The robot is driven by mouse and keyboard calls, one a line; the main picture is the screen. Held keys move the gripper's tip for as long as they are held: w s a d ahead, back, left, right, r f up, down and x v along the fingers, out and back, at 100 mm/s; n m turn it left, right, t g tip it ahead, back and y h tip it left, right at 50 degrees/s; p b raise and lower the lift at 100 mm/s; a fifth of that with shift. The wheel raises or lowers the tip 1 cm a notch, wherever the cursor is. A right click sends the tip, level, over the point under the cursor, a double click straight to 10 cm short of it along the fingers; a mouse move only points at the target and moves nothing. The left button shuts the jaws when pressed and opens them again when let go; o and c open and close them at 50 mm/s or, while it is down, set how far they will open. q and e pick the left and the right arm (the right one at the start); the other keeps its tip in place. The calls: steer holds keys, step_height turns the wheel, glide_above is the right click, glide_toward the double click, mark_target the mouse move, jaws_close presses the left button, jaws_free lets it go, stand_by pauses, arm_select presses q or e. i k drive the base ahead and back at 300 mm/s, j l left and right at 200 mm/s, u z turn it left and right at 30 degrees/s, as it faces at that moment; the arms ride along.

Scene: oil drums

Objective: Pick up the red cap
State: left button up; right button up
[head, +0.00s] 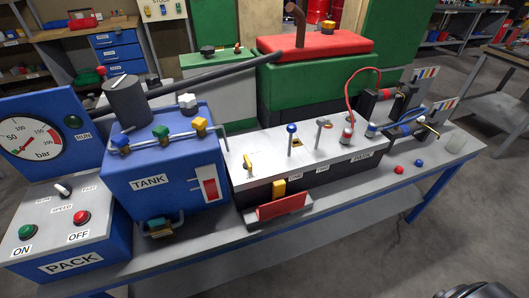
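A small red cap (399,170) lies on the grey bench top towards the right end, in front of the hose fittings. A small blue cap (419,163) lies just to its right, apart from it. Nothing touches the red cap. Neither gripper's fingers show in the head view. A dark rounded part at the bottom right edge may belong to my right arm; it is well away from the caps.
Left of the caps stand a long black box with a light top and levers (310,150), a blue tank (165,165) and a pack with ON and OFF buttons (68,230). Hoses and couplings (385,95) stand behind the caps. The bench (440,165) is clear around the caps.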

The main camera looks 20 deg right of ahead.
mark_target(399, 170)
steer(key=z, duration=1.8)
